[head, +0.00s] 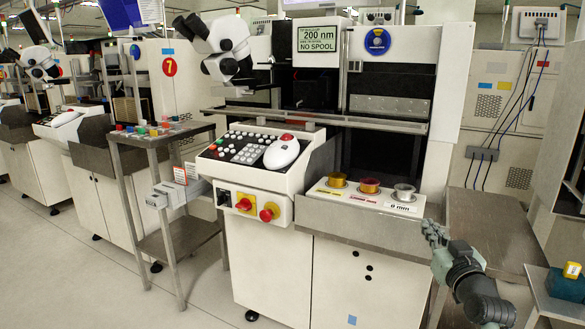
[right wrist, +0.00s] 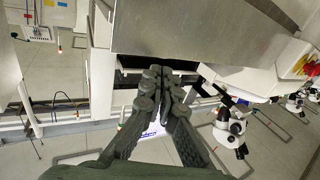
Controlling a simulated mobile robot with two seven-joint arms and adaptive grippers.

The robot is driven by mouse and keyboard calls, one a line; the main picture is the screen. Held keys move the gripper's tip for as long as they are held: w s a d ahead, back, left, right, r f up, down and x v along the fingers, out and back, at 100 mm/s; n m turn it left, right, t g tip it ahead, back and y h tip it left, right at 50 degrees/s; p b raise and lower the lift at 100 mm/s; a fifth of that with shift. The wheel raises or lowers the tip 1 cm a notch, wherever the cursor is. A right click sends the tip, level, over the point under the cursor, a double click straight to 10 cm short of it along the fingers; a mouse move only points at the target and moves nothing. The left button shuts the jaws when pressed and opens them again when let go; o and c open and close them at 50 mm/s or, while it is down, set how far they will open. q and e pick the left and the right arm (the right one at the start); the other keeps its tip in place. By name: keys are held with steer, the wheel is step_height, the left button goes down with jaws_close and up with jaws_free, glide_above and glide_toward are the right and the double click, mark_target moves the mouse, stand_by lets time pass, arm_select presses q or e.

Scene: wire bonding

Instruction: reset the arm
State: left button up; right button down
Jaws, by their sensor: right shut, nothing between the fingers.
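My right gripper (head: 433,232) shows at the lower right of the head view, in front of the machine's right side and near the metal side table. It also fills the middle of the right wrist view (right wrist: 164,75), where its dark fingers are closed together with nothing between them. My left gripper is not in view.
The wire bonding machine (head: 375,258) carries a control panel (head: 245,148) and a white ledge (head: 362,198) with gold, red and silver spools. A metal side table (head: 490,222) stands right of it. A blue box (head: 565,285) sits at the right edge. A metal cart (head: 160,140) stands left.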

steer(key=s+a+f+g, duration=0.2)
steer(key=s+f, duration=0.2)
steer(key=f, duration=0.4)
steer(key=s+a+f+n+g, duration=0.1)
steer(key=s+f+g, duration=0.25)
steer(key=f, duration=0.45)
steer(key=s+a+f+g, duration=0.2)
steer(key=s+f, duration=0.3)
steer(key=f, duration=0.3)
steer(key=s+f+g, duration=0.3)
steer(key=s+f, duration=0.5)
steer(key=s, duration=0.4)
steer(key=s+f+g, duration=0.4)
steer(key=s+f, duration=0.3)
steer(key=s, duration=0.5)
steer(key=shift+s+a+f+h, duration=0.2)
steer(key=shift+a+f+h, duration=0.15)
steer(key=shift+a+h, duration=0.1)
steer(key=shift+g, duration=0.25)
